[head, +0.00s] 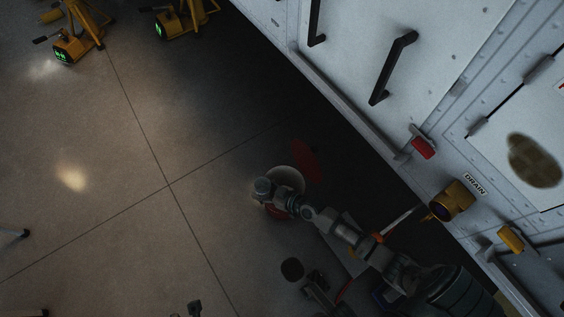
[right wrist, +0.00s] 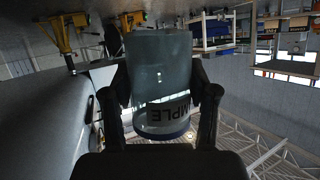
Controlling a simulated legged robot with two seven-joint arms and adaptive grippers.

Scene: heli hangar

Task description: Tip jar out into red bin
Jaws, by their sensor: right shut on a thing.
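My right gripper (right wrist: 160,112) is shut on the jar (right wrist: 158,72), a clear grey cylinder with a dark label reading "MPLE" and a blue band. I cannot make out contents. In the head view, my right arm reaches from lower right, its end (head: 264,188) over the red bin (head: 277,213). A pale round shape shows beside it, partly hidden by my arm, and a red flap-like piece (head: 306,160) stands behind. My left gripper is not identifiable.
A white panelled wall with black handles (head: 393,68), a red latch (head: 423,148) and a yellow drain fitting (head: 452,200) runs along the right. Yellow stands (head: 80,35) are at the upper left. Dark items lie near my arm at the bottom. The left floor is mostly clear.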

